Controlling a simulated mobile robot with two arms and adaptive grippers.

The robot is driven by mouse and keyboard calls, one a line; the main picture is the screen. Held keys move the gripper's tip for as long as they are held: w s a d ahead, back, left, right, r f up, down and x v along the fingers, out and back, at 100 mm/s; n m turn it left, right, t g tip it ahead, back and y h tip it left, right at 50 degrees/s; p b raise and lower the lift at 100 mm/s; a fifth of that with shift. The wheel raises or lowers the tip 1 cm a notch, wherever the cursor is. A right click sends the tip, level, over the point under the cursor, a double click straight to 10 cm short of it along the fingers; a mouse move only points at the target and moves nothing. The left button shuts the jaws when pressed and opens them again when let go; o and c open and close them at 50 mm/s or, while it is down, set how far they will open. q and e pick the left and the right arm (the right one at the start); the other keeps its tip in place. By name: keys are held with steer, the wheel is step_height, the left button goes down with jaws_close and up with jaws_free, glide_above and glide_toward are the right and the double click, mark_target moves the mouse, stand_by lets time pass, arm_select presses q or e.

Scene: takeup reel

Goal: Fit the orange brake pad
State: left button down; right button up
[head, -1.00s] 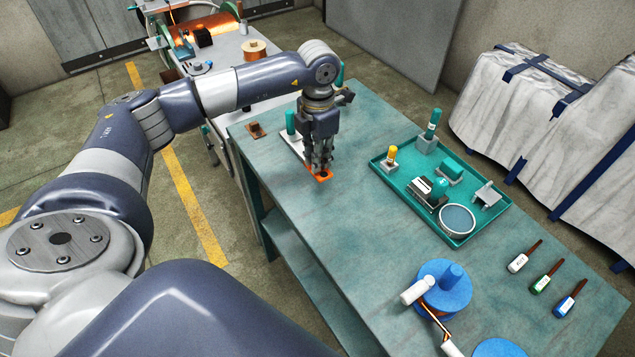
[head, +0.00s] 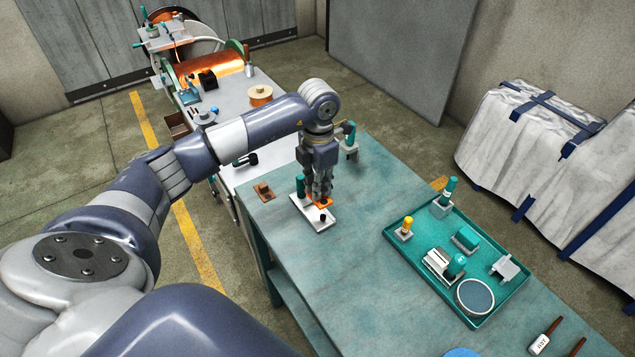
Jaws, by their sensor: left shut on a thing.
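My left gripper (head: 320,195) points down at the far end of the green table and is shut on the orange brake pad (head: 325,203). Only the edges of the pad show around the fingertips. My right gripper is out of view.
A small brown block (head: 264,191) lies left of the plate. A green tray (head: 482,311) with several parts stands on the right of the table (head: 365,255). Behind is a bench with a copper-coloured spool (head: 260,95). The middle of the table is clear.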

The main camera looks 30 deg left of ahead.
arm_select(q)
steer(key=shift+w+a+f, duration=0.1)
steer(key=shift+f, duration=0.05)
steer(key=shift+a+f+b, duration=0.1)
steer(key=shift+f+b, duration=0.15)
steer(key=shift+b, duration=0.1)
step_height(320, 180, down, 2)
steer(key=shift+b, duration=0.8)
step_height(320, 180, down, 2)
steer(key=shift+f+b, duration=0.25)
steer(key=shift+b, duration=0.7)
steer(key=shift+f+b, duration=0.3)
steer(key=shift+f, duration=0.1)
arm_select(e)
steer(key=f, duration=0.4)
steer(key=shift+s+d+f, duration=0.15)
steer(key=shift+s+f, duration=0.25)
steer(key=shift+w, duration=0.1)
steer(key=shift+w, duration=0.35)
